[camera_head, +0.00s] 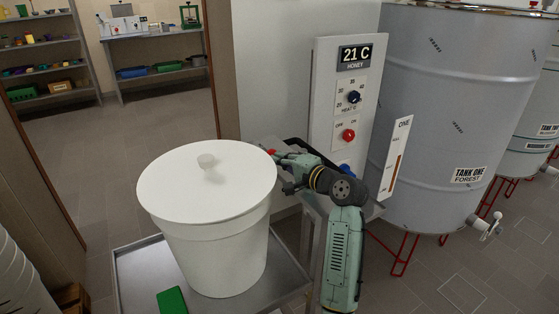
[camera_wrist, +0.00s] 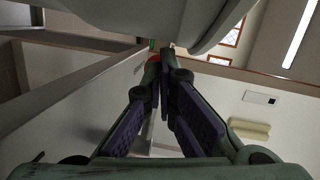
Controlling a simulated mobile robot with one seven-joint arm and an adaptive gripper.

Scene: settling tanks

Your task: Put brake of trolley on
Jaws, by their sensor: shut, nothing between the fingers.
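The trolley (camera_head: 137,268) is a grey metal tray with a raised rim, at the bottom of the head view. A large white lidded bucket (camera_head: 215,250) stands on it, with a green flat thing (camera_head: 173,301) in front. My gripper (camera_head: 278,158) is beside the bucket's right edge, between it and the control panel. In the wrist view my gripper (camera_wrist: 164,66) has its fingertips close together and empty. A small red thing (camera_wrist: 154,58) shows at the fingertips; I cannot tell whether they touch it. I cannot make out the trolley's brake.
A white control panel (camera_head: 325,110) with a blue knob and a red knob stands behind my arm. A grey tank (camera_head: 440,110) labelled TANK ONE FOREST is to the right. Shelves (camera_head: 45,60) stand at the back left. Floor is free beyond the doorway.

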